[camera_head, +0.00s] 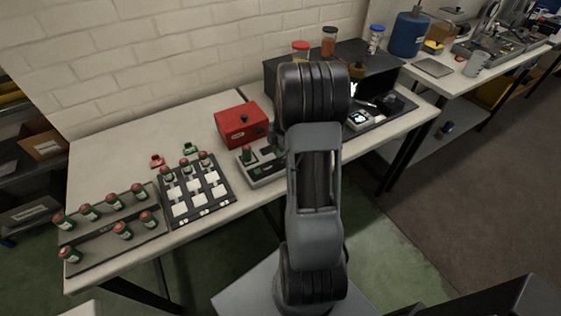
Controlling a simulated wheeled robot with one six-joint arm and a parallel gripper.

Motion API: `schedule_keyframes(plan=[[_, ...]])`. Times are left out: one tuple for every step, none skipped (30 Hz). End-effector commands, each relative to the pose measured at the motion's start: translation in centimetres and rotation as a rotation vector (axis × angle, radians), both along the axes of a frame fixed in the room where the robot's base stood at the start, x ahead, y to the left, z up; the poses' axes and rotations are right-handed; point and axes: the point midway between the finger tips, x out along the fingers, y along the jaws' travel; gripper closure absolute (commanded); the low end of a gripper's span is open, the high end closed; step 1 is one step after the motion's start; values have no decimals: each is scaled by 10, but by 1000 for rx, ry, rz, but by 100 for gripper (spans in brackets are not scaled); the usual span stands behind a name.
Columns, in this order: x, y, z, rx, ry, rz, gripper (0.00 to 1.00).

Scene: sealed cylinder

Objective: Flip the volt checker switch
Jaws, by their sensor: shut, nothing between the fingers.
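A grey volt checker (262,172) sits near the front edge of the white table, just left of my arm. A green cylinder with a red top (247,154) stands upright at its left end. My arm covers the checker's right end, and I cannot make out its switch. Most of my gripper is hidden behind my arm. A dark part that looks like my gripper (279,141) shows at the arm's left edge, over the checker's right side. It looks shut and empty. I cannot tell whether it touches the checker.
A red box (242,125) stands behind the checker. To the left are a dark tray with white squares (205,190) and a grey rack (105,244) with several green cylinders. A black tray (384,115) with instruments lies right of my arm. The table's back left is clear.

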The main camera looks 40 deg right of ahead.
Motion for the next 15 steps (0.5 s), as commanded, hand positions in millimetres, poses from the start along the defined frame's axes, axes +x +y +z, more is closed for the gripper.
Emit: schedule_keyframes(plan=[[0, 0, -2, 0, 0, 0, 100], [0, 0, -2, 0, 0, 0, 100], [0, 0, -3, 0, 0, 0, 100], [0, 0, -3, 0, 0, 0, 100], [0, 0, -4, 0, 0, 0, 100], [0, 0, -4, 0, 0, 0, 100], [0, 0, -5, 0, 0, 0, 100], [0, 0, -5, 0, 0, 0, 100], [0, 0, -6, 0, 0, 0, 100], [0, 0, -6, 0, 0, 0, 100], [0, 0, -7, 0, 0, 0, 100], [0, 0, -7, 0, 0, 0, 100], [0, 0, -8, 0, 0, 0, 100], [0, 0, -8, 0, 0, 0, 100], [0, 0, -9, 0, 0, 0, 100]])
